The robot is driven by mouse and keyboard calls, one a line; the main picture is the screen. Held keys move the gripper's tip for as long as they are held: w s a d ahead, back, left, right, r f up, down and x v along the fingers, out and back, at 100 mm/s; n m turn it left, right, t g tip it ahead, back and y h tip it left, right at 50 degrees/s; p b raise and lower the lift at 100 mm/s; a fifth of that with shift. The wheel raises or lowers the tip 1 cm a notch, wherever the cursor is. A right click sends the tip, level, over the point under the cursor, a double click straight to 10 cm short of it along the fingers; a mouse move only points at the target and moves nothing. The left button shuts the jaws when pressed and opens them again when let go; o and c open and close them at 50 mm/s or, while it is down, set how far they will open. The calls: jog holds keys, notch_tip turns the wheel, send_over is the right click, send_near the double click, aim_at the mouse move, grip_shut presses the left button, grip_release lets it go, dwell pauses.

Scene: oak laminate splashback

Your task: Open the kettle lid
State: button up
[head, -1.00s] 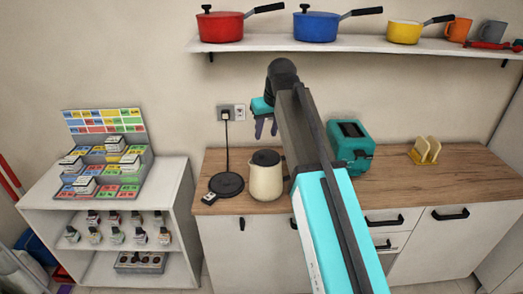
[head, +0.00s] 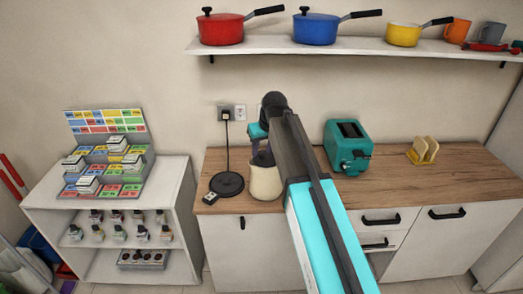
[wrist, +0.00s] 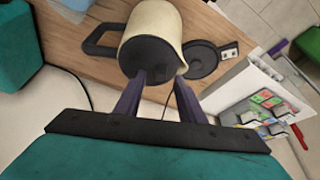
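The cream kettle (head: 266,183) stands upright on the counter, right of its round black base. Its dark lid sits on top and is partly hidden by my gripper (head: 262,153) in the head view. In the wrist view the lid (wrist: 150,52) faces the camera and looks closed, with the cream body (wrist: 151,20) behind it and the black handle (wrist: 98,42) at the left. My gripper (wrist: 161,80) has its two dark fingers apart, tips close to the lid's edge. I cannot tell whether they touch it.
The black kettle base (head: 226,184) and its cord lie left of the kettle. A teal toaster (head: 348,148) and a toast rack (head: 422,151) stand to the right. A shelf (head: 360,45) with pans hangs above. The counter front right is clear.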

jog(key=shift+x, duration=0.9)
grip_shut()
